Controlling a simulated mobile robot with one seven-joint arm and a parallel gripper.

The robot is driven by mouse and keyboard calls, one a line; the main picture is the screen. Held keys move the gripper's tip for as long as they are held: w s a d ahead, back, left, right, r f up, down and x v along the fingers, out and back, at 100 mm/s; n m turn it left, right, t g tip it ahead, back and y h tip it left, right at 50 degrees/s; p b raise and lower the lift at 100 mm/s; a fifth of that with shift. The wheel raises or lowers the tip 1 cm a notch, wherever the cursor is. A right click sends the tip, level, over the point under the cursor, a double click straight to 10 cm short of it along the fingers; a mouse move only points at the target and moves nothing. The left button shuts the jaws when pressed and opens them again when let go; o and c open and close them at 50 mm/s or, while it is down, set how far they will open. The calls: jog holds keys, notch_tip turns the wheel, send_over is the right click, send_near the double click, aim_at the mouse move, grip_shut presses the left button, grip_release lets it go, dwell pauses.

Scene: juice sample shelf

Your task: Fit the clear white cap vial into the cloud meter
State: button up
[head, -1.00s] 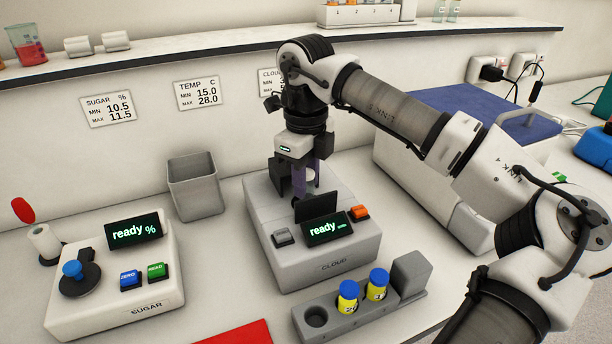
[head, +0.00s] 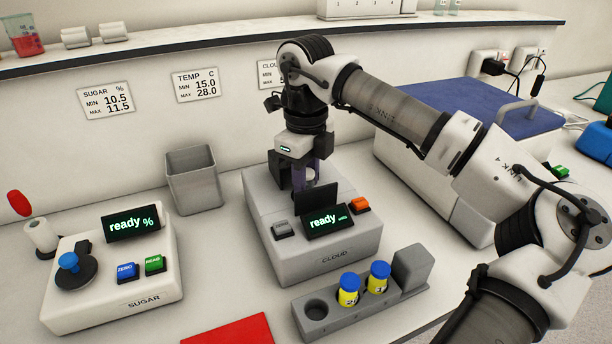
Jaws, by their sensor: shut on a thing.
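The cloud meter (head: 312,255) is a pale box with a dark raised flap and a screen reading "ready". My gripper (head: 303,184) points down over its rear part, behind the flap. It is shut on the vial, whose white cap (head: 310,173) shows only as a small pale patch between the dark fingers. The vial's body and the meter's opening are hidden by the fingers and the flap, so I cannot tell how deep the vial sits.
A grey rack (head: 330,325) in front holds two yellow vials with blue caps (head: 349,282) and has an empty hole at left. The sugar meter (head: 110,290) stands left and a grey bin (head: 192,180) behind. A blue-topped box (head: 480,105) is at right.

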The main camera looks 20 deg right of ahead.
jog(key=shift+f+b, duration=0.7)
jog(key=shift+f, duration=0.1)
dwell(0.4)
jog(key=o, duration=1)
jog(key=shift+s, duration=0.1)
jog(key=shift+c, duration=0.2)
jog(key=shift+o, duration=0.5)
jog(key=shift+f, duration=0.15)
notch_tip(320, 180, up, 15)
jog(key=shift+f, duration=0.2)
jog(key=shift+d+f, duration=0.1)
